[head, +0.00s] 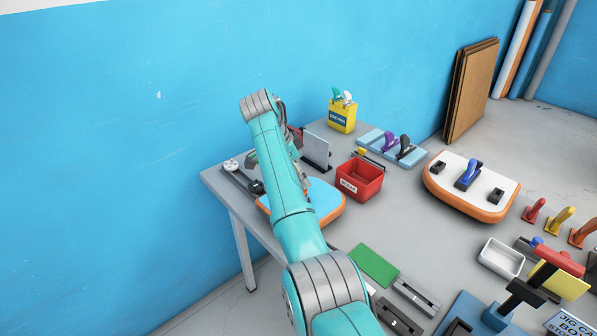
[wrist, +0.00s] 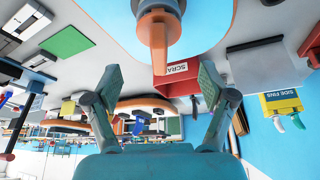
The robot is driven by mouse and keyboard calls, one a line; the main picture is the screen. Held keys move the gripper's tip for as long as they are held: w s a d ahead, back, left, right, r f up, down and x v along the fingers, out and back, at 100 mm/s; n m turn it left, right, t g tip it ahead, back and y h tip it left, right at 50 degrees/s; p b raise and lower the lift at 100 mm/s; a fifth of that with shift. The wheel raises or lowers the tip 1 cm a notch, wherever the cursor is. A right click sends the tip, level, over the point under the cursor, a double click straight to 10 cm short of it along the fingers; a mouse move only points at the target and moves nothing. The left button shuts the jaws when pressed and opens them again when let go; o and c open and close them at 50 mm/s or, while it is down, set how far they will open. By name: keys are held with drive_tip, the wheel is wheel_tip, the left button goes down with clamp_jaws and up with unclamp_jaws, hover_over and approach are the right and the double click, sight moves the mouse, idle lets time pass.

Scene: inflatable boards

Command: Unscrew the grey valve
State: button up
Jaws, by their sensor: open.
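An inflatable board (head: 328,203) with a blue top and orange rim lies on the grey table, partly behind my arm. In the wrist view, its blue face (wrist: 205,22) fills the top. A round grey part (wrist: 182,8), which looks like the grey valve, sits on that face and is cut off by the picture edge. An orange-brown bar (wrist: 153,48) juts from it toward my gripper. My gripper (wrist: 158,84) is open, its two fingers apart on either side of the bar's line, with nothing between the pads. In the head view my arm hides the valve and most of the gripper.
A red scrap bin (head: 360,181) stands right of the board, with a grey upright plate (head: 317,150) behind it. A yellow fin box (head: 342,118) is at the back. A white-topped board (head: 440,185) lies further right. A green mat (head: 375,264) lies in front.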

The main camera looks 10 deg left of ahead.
drive_tip(key=shift+f, duration=2.2)
drive_tip(key=c, duration=1.4)
drive_tip(key=shift+o, duration=0.2)
drive_tip(key=shift+n+t+y, duration=0.5)
drive_tip(key=shift+n+t, duration=0.1)
drive_tip(key=shift+n, duration=1.2)
drive_tip(key=shift+n+t+y, duration=0.4)
drive_tip(key=shift+n+y, duration=0.2)
drive_tip(key=shift+n, duration=1.1)
drive_tip(key=shift+n+y, duration=0.7)
drive_tip(key=shift+n, duration=1)
